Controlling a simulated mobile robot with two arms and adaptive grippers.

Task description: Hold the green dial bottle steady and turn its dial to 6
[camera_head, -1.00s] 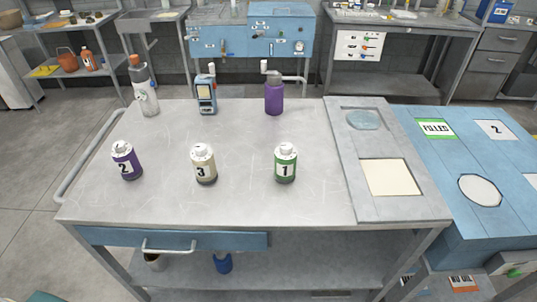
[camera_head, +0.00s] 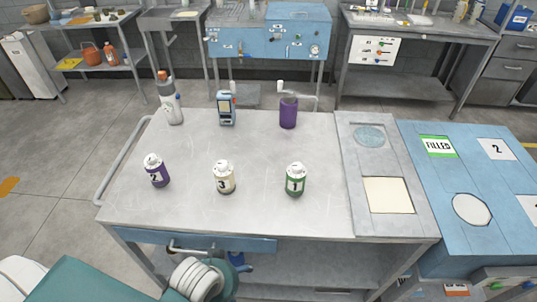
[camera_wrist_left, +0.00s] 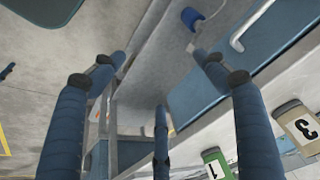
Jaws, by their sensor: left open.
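The green dial bottle (camera_head: 295,180), labelled 1 with a white top, stands upright on the grey workbench (camera_head: 200,210), right of the cream bottle (camera_head: 224,178) labelled 3. The purple bottle (camera_head: 156,172) labelled 2 stands further left. The dial's setting is too small to read. My left gripper (camera_wrist_left: 158,70) has its blue fingers spread and empty in the left wrist view. The green bottle (camera_wrist_left: 215,163) and cream bottle (camera_wrist_left: 300,125) show at that view's lower right, apart from the fingers. My left arm shows low in the head view. My right gripper is not in view.
A blue-grey handheld device (camera_head: 227,109), a white bottle (camera_head: 171,100) and a purple cup (camera_head: 288,113) stand along the bench's back. A panel with a cream square (camera_head: 388,195) lies at right. The bench's front edge and drawer handle (camera_head: 190,250) are near my arm.

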